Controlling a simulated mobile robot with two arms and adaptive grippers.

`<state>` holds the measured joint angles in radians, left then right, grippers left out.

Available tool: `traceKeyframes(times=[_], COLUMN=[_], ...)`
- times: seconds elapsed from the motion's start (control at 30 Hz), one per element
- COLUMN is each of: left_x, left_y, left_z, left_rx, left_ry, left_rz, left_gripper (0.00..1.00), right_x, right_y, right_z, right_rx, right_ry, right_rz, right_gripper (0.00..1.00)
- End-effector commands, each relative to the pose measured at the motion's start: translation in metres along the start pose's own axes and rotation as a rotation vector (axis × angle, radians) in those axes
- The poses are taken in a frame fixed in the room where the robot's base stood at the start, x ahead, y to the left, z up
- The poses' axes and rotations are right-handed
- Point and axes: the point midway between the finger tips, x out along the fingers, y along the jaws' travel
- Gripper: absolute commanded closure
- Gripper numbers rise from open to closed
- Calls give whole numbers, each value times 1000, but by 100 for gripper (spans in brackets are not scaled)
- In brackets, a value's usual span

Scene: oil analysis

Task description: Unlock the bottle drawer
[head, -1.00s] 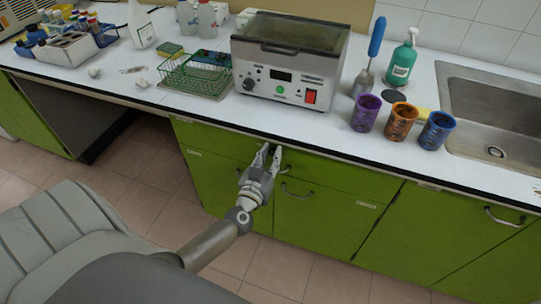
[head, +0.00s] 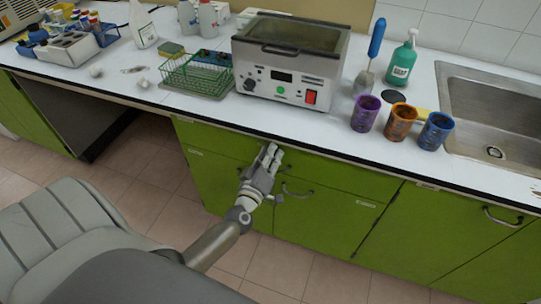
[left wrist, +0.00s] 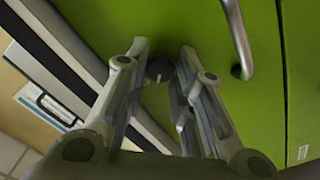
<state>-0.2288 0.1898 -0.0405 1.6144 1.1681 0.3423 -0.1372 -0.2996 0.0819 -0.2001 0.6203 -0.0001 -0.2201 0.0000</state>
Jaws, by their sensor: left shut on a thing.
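My left gripper (head: 270,152) is at the green cabinet front, just below the counter edge. In the left wrist view its two fingers (left wrist: 160,82) stand on either side of a small dark round lock piece (left wrist: 158,67) on the green front, and the jaws are shut on it. A small pale bit shows at that piece; its exact shape is hard to tell. The green drawer front (head: 335,172) looks closed. A curved metal handle (left wrist: 238,42) is beside the lock piece. My right gripper is not in view.
On the white counter above stand a heating bath (head: 290,62), a green wire rack (head: 195,76), and purple (head: 365,113), orange (head: 400,122) and blue (head: 436,131) cups. A sink (head: 500,105) is at the right. The floor in front of the cabinets looks clear.

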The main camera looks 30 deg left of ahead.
Motion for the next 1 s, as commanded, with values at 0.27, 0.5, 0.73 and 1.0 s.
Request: traceKeyframes(times=[0.27,0.5,0.73,1.0], left_x=[0,0,0,0], left_y=[-2,-3,-2,-2], left_z=[1,1,1,1], left_rx=[-264,-475,-632,-734], left_ry=[0,1,0,1], left_rz=[-1,-1,0,-1], left_gripper=[100,100,100,100], right_x=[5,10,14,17], right_y=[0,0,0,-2], right_z=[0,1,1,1], right_rx=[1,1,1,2], right_ry=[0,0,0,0], right_rz=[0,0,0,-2], right_gripper=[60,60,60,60])
